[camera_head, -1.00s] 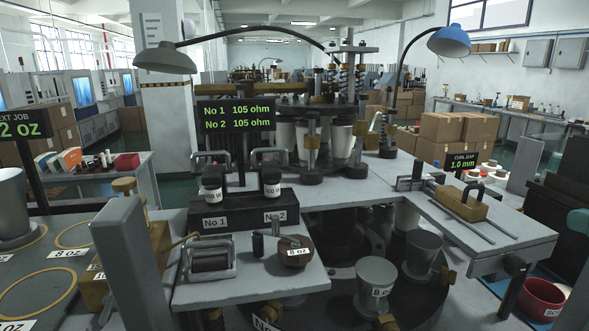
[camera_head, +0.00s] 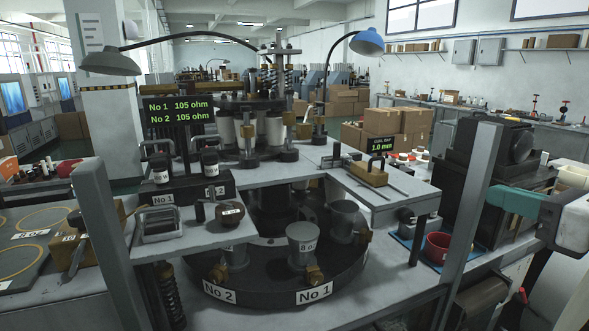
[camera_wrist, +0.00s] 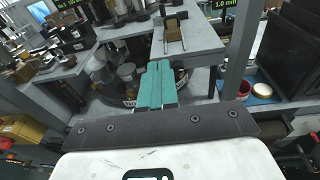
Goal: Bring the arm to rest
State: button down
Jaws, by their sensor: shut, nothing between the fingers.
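My gripper (camera_head: 494,197) shows at the right of the head view, its teal fingers pointing left and its white wrist body at the right edge. It is held in the air beside the cup machine, apart from anything. In the wrist view the teal fingers (camera_wrist: 158,68) lie side by side, shut, with nothing held. Below and beyond them in that view are the round machine table and a grey worktop (camera_wrist: 190,42).
The machine's dark turntable (camera_head: 270,285) carries several grey cup forms, one marked 8 oz (camera_head: 304,243). A grey post (camera_head: 470,220) stands just left of my gripper. A red bowl (camera_head: 437,247) sits on a blue mat. A black machine (camera_head: 500,160) stands behind my gripper.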

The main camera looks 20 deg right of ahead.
jog(key=s+a+r+m+t, duration=0.5)
jog(key=r+m+t, duration=0.4)
jog(key=m+t, duration=0.2)
jog(key=d+f+m+g+h, duration=0.3)
jog(key=d+m+h, duration=0.1)
jog(key=m+h, duration=0.5)
jog(key=d+f+m+g+h, duration=0.3)
jog(key=f+m+h, duration=0.1)
jog(key=m+h, duration=0.5)
notch_tip(320, 180, down, 26)
jog(key=w+m+g+y, duration=0.2)
jog(key=m+g+y, duration=0.4)
jog(key=m+g, duration=0.4)
jog(key=s+a+f+g+y, duration=0.3)
jog(key=s+a+f+y, duration=0.15)
jog(key=f, duration=0.45)
jog(key=s+a+f+g+y, duration=0.3)
jog(key=a+f, duration=0.3)
jog(key=f, duration=0.3)
jog(key=s+a+f+n+g+y, duration=0.1)
jog(key=s+a+f+g, duration=0.3)
jog(key=s, duration=0.5)
jog(key=a+f+y, duration=0.1)
jog(key=a+f, duration=0.1)
jog(key=a, duration=0.1)
jog(key=shift+s+f+n+g, duration=0.15)
jog(key=shift+s+n+g, duration=0.15)
jog(key=shift+n, duration=0.1)
